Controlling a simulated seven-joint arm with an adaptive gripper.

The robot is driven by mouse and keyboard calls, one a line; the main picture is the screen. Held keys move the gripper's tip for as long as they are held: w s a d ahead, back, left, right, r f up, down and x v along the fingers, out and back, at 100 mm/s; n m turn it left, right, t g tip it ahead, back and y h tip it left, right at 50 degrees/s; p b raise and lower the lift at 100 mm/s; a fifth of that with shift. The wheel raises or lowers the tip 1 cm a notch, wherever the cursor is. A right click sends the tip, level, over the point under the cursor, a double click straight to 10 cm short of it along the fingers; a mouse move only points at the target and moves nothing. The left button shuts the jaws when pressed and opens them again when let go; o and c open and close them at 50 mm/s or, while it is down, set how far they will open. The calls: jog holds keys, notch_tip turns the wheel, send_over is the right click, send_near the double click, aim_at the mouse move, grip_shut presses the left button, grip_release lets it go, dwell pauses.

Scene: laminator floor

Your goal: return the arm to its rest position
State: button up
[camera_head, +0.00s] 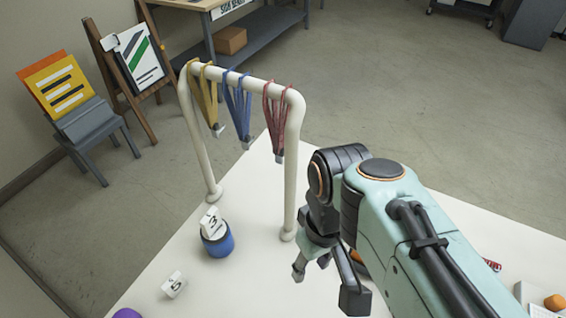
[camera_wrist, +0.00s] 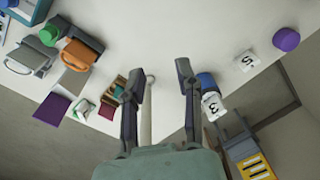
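My gripper (camera_head: 326,283) hangs over the white table (camera_head: 255,290), to the right of the rack's near post in the head view. In the wrist view its two fingers stand wide apart, so my gripper (camera_wrist: 160,78) is open. Nothing shows held between the fingers. My arm reaches in from the lower right of the head view and hides part of the table.
A cream rack (camera_head: 243,79) carries yellow (camera_head: 206,97), blue (camera_head: 238,108) and red (camera_head: 274,122) lanyards. A blue cylinder (camera_head: 218,244) with a "3" tag and a "5" tag (camera_head: 174,285) are left. Orange-handled items (camera_wrist: 82,55) lie left in the wrist view.

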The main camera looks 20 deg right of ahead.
jog(key=shift+m, duration=0.7)
jog(key=s, duration=0.1)
jog(key=s+a+f, duration=0.2)
jog(key=s, duration=0.1)
dwell(0.5)
